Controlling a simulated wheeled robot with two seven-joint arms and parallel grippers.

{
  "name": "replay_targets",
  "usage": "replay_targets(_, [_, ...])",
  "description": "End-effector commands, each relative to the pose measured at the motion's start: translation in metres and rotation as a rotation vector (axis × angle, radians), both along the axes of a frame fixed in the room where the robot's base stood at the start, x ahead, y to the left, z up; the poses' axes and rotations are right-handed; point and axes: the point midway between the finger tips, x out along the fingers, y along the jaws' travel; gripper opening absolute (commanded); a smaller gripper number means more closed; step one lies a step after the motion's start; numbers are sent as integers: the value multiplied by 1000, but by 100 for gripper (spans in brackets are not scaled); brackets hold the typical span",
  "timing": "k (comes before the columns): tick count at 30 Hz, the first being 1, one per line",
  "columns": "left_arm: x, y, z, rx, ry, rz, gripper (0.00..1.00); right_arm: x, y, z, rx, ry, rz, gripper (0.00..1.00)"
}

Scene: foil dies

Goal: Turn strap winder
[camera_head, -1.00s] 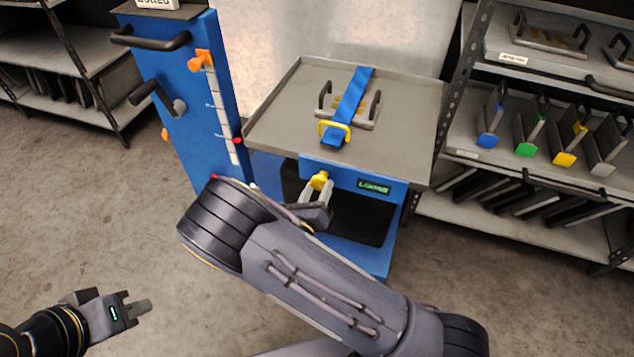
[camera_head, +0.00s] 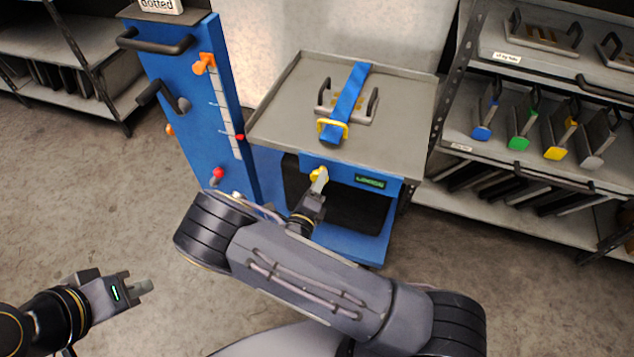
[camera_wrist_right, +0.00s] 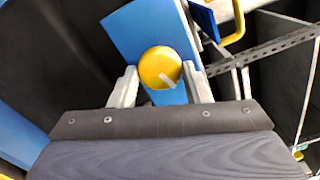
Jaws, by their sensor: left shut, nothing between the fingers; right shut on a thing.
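The strap winder is a yellow knob (camera_head: 317,174) on the front of the blue cart under the tray. In the right wrist view the round yellow knob (camera_wrist_right: 160,68) with a pale mark sits between the fingers. My right gripper (camera_head: 319,182) is shut on the knob; its fingers also show in the right wrist view (camera_wrist_right: 160,88). A blue strap (camera_head: 350,95) runs over a grey die with handles (camera_head: 366,112) on the tray, with a yellow buckle (camera_head: 332,128) at its front end. My left gripper (camera_head: 142,286) is shut and empty, low at the left over the floor.
A grey tray top (camera_head: 405,90) bears the die. A small green-lit display (camera_head: 370,181) is right of the knob. A blue column with dark handles (camera_head: 195,110) stands left. A shelf with colour-tabbed dies (camera_head: 520,125) stands right. Floor at left is clear.

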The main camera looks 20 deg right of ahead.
Motion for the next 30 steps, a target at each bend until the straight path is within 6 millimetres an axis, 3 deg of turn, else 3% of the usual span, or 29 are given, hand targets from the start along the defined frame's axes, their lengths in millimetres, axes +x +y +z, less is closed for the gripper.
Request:
replay_targets(14, [0,0,1,0,0,0,0,0,0,-1,-11,9,1,20])
replay_targets(15, [0,0,1,0,0,0,0,0,0,-1,-10,9,1,47])
replay_targets(19, [0,0,1,0,0,0,0,0,0,-1,-10,8,0,64])
replay_targets(30, [0,0,1,0,0,0,0,-6,5,0,-10,7,2,65])
